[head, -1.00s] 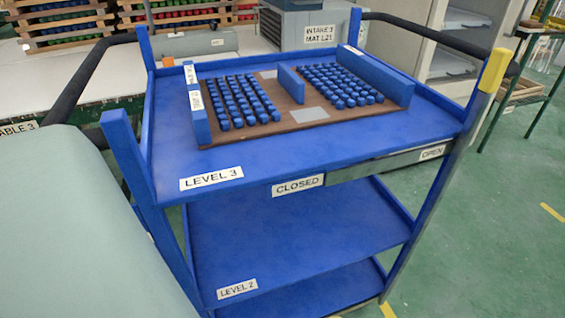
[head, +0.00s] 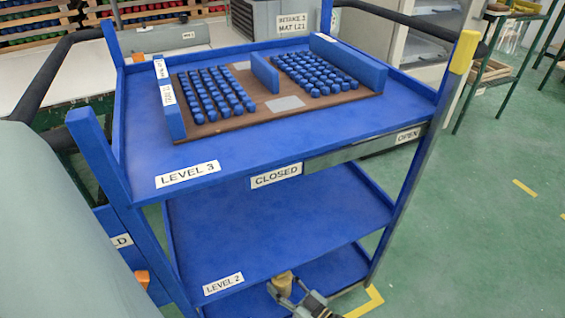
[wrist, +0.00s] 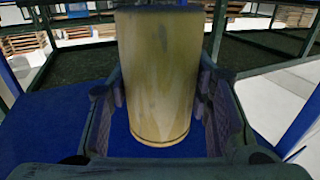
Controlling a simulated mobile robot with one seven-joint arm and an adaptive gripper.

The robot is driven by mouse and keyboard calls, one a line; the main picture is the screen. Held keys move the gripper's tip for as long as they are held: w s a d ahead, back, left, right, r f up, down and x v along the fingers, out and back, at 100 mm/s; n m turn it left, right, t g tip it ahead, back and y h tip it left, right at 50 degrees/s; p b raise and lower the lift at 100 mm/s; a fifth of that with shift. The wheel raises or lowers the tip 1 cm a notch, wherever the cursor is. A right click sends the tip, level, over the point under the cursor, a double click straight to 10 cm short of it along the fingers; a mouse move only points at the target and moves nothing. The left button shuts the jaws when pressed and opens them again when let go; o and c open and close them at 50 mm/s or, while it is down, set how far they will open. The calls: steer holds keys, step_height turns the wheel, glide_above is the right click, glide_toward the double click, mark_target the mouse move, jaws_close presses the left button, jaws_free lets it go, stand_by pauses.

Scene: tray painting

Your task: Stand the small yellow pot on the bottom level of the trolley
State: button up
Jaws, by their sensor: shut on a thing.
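The small yellow pot (head: 282,281) is low at the bottom edge of the head view, in front of the trolley's bottom level (head: 338,272). My gripper (head: 286,294) is shut on it. In the wrist view the pot (wrist: 158,75) stands upright between the two fingers, with blue surface below and around its base. I cannot tell whether the base touches that surface. The blue trolley (head: 275,220) fills the middle of the head view. Its bottom level is partly hidden by level 2 and my gripper.
Level 2 (head: 285,235) is bare and lies above the bottom level. Level 3 (head: 240,155) carries a brown board (head: 250,118) with rows of blue pegs. A trolley post with a yellow cap (head: 464,52) stands at the right. The visible part of the bottom level is clear.

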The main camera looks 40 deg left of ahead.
mark_target(288, 294)
steer(key=shift+f, duration=1.7)
steer(key=shift+f+b, duration=0.15)
steer(key=shift+b, duration=0.25)
steer(key=o, duration=0.8)
steer(key=shift+d, duration=0.1)
steer(key=shift+o, duration=0.2)
steer(key=shift+d+r, duration=0.1)
steer(key=shift+r, duration=0.1)
steer(key=d, duration=1.1)
steer(key=shift+d, duration=0.4)
steer(key=shift+f, duration=0.1)
